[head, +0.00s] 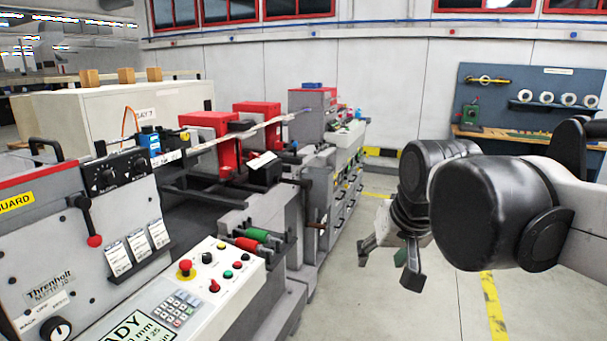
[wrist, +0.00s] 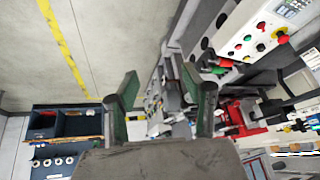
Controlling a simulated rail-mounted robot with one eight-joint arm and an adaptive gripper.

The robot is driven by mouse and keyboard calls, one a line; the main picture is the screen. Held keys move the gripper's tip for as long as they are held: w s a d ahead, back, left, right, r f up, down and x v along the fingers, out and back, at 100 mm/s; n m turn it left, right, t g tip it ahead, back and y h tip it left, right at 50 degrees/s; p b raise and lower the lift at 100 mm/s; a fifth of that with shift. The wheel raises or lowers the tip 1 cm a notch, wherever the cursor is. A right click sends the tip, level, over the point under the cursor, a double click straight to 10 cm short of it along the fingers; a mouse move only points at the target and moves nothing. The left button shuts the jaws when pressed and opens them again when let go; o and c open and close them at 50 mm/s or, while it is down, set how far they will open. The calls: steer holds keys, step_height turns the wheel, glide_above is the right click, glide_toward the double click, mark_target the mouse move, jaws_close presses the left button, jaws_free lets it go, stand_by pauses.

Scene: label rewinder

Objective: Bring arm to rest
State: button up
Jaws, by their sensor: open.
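My gripper (head: 391,257) is at the right of the head view, on the end of my arm. It hangs over the open floor beside the label rewinder (head: 262,217), apart from it. Its two fingers are spread, with nothing seen between them. In the wrist view, my gripper (wrist: 164,100) shows both fingers with green inner pads, wide apart and empty. The machine's control panel (wrist: 272,32) is at the upper right of that view.
The control panel (head: 185,295) with buttons and a keypad is at the front left. A lever with a red knob (head: 94,240) sticks out of the front housing. A workbench with a blue pegboard (head: 530,95) stands at the back right. Floor with yellow lines (head: 494,308) is clear.

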steer(key=s+d+f+t, duration=0.1)
steer(key=s+d+f, duration=0.5)
steer(key=s+f, duration=0.3)
steer(key=s, duration=0.3)
steer(key=shift+s+f+h, duration=0.2)
steer(key=shift+s+h, duration=0.1)
steer(key=shift+h, duration=0.1)
